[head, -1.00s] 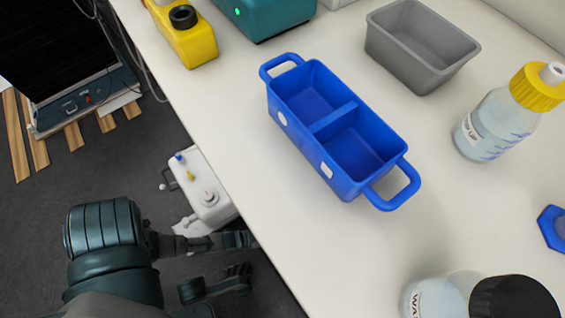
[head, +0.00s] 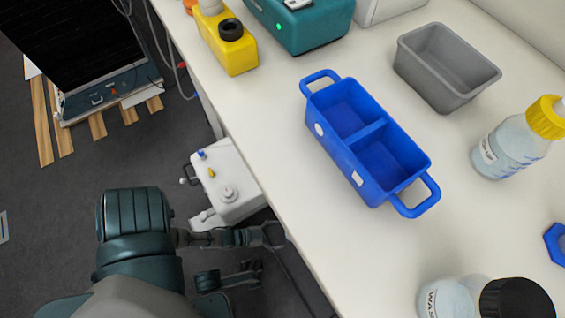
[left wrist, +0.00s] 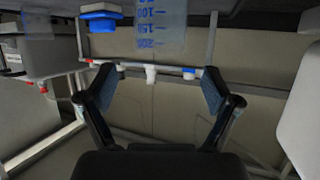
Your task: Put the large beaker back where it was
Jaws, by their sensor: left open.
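No beaker shows in the head view. In the left wrist view, part of a clear vessel with blue graduation marks (left wrist: 162,25) shows at the top centre, cut off by the frame edge; I cannot tell if it is the large beaker. My left gripper (left wrist: 160,88) is open, its two fingers wide apart with nothing between them, and the vessel lies beyond the fingertips. In the head view my left gripper (head: 272,236) is small and dark, low beside the bench's front edge. My right gripper is not in view.
On the white bench (head: 290,150) stand a blue two-compartment carrier (head: 372,137), a grey bin (head: 445,72), a yellow-capped bottle (head: 512,145), a black-capped wash bottle (head: 450,298) and a yellow container (head: 235,50). A white container (head: 232,180) stands below the bench edge.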

